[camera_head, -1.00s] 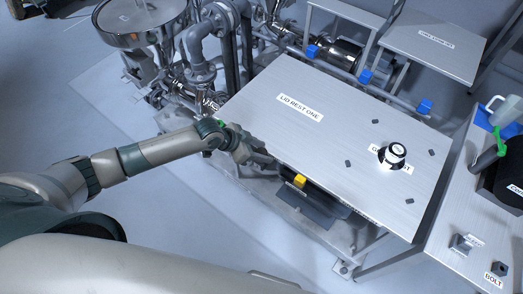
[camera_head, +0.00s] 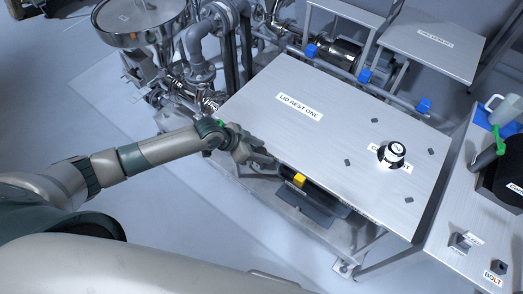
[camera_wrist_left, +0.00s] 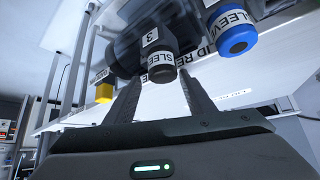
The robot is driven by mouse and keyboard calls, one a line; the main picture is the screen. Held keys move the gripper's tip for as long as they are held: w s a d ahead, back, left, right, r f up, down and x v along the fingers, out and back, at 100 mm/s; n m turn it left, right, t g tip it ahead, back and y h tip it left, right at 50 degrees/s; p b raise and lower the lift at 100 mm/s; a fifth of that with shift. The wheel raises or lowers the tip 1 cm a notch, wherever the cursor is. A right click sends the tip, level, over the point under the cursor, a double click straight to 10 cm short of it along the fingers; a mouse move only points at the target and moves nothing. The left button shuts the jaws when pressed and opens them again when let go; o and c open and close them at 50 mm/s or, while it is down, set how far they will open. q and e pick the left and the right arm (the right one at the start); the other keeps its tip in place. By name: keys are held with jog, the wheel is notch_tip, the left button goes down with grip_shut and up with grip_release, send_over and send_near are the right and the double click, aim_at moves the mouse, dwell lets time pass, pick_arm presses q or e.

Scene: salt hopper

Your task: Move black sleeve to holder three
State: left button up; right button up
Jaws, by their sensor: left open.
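In the left wrist view a black sleeve (camera_wrist_left: 162,72) with a white "SLEEVE" label points down toward my left gripper. A dark part marked "3" (camera_wrist_left: 152,39), apparently holder three, is directly above it, lined up with it; I cannot tell how firmly the two are seated. My left gripper (camera_wrist_left: 162,92) is open, with one finger on each side of the sleeve's lower end, and I see no clear contact. In the head view my left gripper (camera_head: 268,160) is at the left edge of the lid table, and the black sleeve is hidden there.
A blue sleeve (camera_wrist_left: 236,38) hangs to the right of the black one, and a yellow piece (camera_wrist_left: 104,92) is to the left. The lid table (camera_head: 300,140) stands close above the gripper. Pipes and a hopper (camera_head: 140,18) are at the back left.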

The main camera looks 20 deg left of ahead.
pick_arm(q)
jog(key=shift+w+a+r, duration=0.1)
jog(key=shift+w+a, duration=0.15)
jog(key=shift+a, duration=0.3)
jog(key=shift+a+r+p, duration=0.2)
jog(key=shift+p, duration=0.4)
jog(key=shift+s+a+r+p, duration=0.15)
jog(key=shift+s+r+p, duration=0.45)
jog(key=shift+r, duration=0.1)
jog(key=shift+p+v, duration=1.15)
jog(key=shift+v, duration=0.4)
jog(key=shift+a, duration=0.1)
jog(key=b+v, duration=0.5)
jog(key=v, duration=1.2)
jog(key=shift+r+b, duration=0.15)
jog(key=shift+b, duration=0.15)
jog(key=shift+s, duration=0.1)
